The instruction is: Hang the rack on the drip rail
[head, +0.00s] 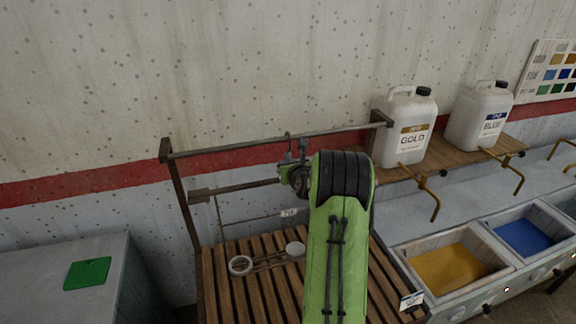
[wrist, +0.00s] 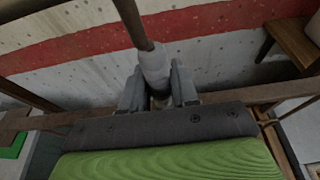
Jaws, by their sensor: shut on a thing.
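The drip rail (head: 235,145) is a thin horizontal bar on posts above a slatted stand. The rack has a brown crossbar (head: 235,188) at its top, with thin wires and a small white tag (head: 289,212) below. My gripper (head: 298,172) is shut on the rack's grey collar, just below the rail. In the wrist view, my gripper (wrist: 158,90) closes both fingers around this pale collar (wrist: 154,65); a brown rod (wrist: 131,20) rises from it. A small hook top (head: 288,136) shows at the rail; I cannot tell whether it bears on it. My arm hides the rack's right part.
The slatted stand (head: 217,290) is below, with two pale round pieces (head: 240,265) low over it. White gold (head: 406,125) and blue (head: 479,115) jugs stand on a shelf at right, above dye tubs (head: 448,266). A grey cabinet (head: 60,255) stands left.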

